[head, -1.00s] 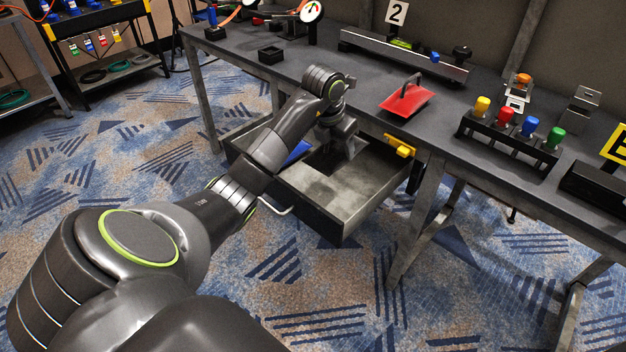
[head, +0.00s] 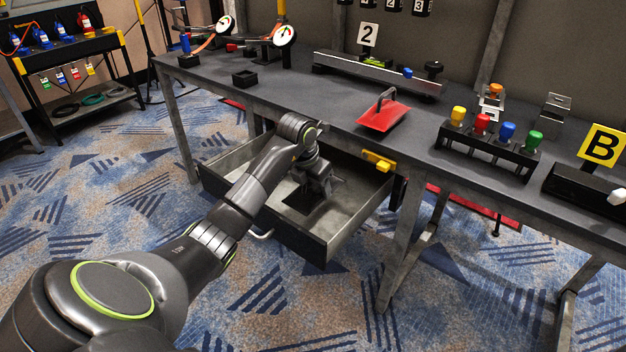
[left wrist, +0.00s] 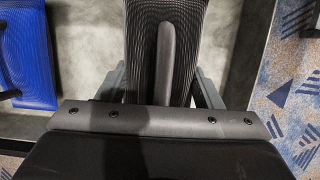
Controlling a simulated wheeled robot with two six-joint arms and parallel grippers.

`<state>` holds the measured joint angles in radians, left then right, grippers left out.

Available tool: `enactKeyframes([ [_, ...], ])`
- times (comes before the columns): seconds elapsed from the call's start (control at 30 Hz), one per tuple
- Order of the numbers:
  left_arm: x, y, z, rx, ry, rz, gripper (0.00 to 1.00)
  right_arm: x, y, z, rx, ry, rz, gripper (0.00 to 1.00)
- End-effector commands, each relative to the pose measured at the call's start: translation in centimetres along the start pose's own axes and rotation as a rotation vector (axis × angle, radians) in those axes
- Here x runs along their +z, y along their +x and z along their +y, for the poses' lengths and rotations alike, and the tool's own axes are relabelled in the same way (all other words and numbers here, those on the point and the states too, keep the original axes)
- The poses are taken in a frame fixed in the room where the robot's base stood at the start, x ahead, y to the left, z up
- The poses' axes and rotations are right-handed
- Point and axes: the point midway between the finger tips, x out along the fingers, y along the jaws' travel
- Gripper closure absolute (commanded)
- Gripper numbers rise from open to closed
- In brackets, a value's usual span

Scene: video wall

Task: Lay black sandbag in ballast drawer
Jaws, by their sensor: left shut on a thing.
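The black sandbag (left wrist: 150,40), dark and ribbed with a grey strip along its middle, is between the fingers of my left gripper (left wrist: 160,86) in the left wrist view. In the head view my left gripper (head: 316,186) points down inside the open ballast drawer (head: 345,215) under the bench. It is shut on the sandbag. A dark patch shows below the gripper there; I cannot tell bag from shadow, or whether the bag touches the drawer floor. My right gripper is not in view.
A blue ribbed bag (left wrist: 28,55) lies in the drawer, left in the wrist view. A yellow latch (head: 378,161) sits by the drawer's right end. On the bench (head: 290,95) are a red float (head: 384,115) and a rack of coloured handles (head: 485,148). The drawer's right part is clear.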

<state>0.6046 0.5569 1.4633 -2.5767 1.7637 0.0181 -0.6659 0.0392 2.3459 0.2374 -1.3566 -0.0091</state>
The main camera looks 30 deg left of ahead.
Motion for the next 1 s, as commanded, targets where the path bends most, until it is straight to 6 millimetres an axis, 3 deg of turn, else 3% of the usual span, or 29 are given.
enactKeyframes([
  [0.33, -1.1, 4.0, 0.0, 0.000, 0.001, -0.004, 1.00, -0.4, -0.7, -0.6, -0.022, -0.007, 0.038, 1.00],
  [0.93, -1.2, 4.4, 0.0, 0.001, 0.002, -0.006, 1.00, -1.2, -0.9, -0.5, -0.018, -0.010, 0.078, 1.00],
  [0.97, -1.5, 4.6, 0.0, 0.000, 0.000, 0.002, 0.39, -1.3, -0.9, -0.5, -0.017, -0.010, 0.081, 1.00],
  [1.0, -1.5, 4.6, 0.0, 0.000, 0.000, 0.002, 0.34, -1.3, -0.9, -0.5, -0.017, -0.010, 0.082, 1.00],
])
